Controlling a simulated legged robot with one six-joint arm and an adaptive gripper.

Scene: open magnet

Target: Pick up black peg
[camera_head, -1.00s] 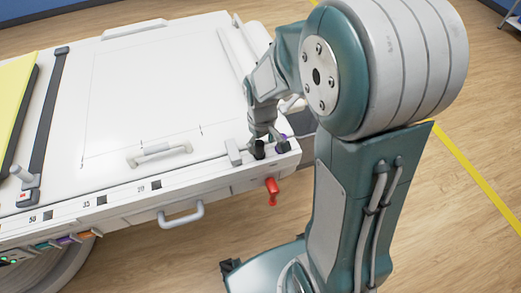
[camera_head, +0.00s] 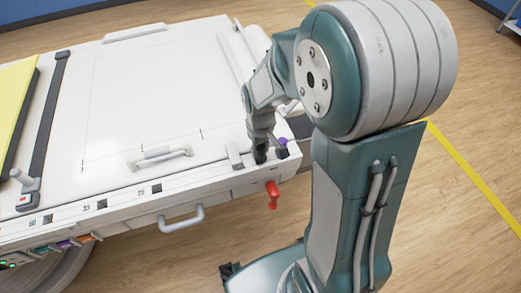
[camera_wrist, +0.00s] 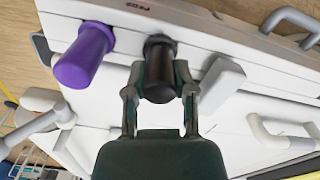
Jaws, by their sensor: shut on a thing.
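The black peg (camera_wrist: 160,75) stands near the edge of the white table and shows between my fingers in the wrist view. My gripper (camera_wrist: 160,92) is shut on it, one finger on each side. In the head view my gripper (camera_head: 260,153) is at the table's near right corner, and the fingers largely hide the peg there. The peg's far end is at the strip along the table edge; I cannot tell whether it is seated in a hole.
A purple peg (camera_wrist: 84,55) stands close beside the black one. A grey block (camera_wrist: 221,82) is on the other side. A white handle (camera_head: 160,156) is on the table top (camera_head: 140,90). A red lever (camera_head: 272,194) hangs below the edge.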

